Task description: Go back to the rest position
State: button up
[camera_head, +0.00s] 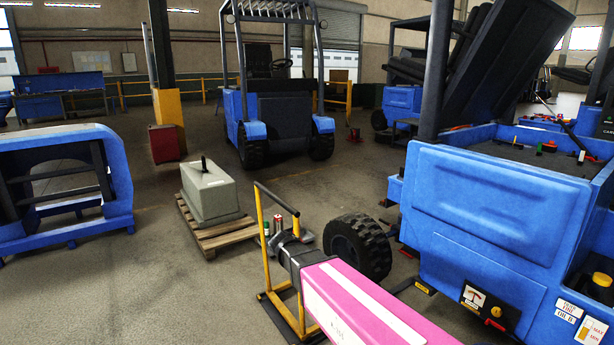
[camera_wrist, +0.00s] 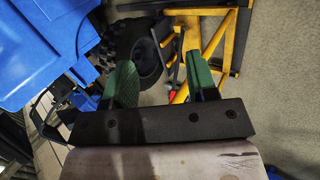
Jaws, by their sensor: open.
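In the wrist view, my gripper (camera_wrist: 162,78) is open, with its two green fingers apart and nothing held between them. Bare floor and part of a yellow frame show beyond the fingertips. In the head view, my pink and white arm reaches in from the lower right toward the yellow stand (camera_head: 263,235). The fingers cannot be made out clearly there.
A blue vehicle (camera_head: 490,220) fills the right, with a loose tyre (camera_head: 357,247) beside it. A grey counterweight (camera_head: 212,194) sits on a wooden pallet (camera_head: 222,239). A blue fixture (camera_head: 68,241) stands left, a forklift (camera_head: 278,105) behind. Floor is clear between pallet and blue fixture.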

jog(key=s+d+f+m+g+y, duration=0.1)
jog(key=s+d+f+m+y, duration=0.1)
jog(key=s+d, duration=0.3)
jog(key=s+d+f+m+g+y, duration=0.2)
jog(key=s+d+f+m+y, duration=0.1)
jog(key=d, duration=1)
jog(key=shift+s+d+y, duration=0.15)
jog(key=shift+s+y, duration=0.45)
jog(key=shift+s, duration=0.55)
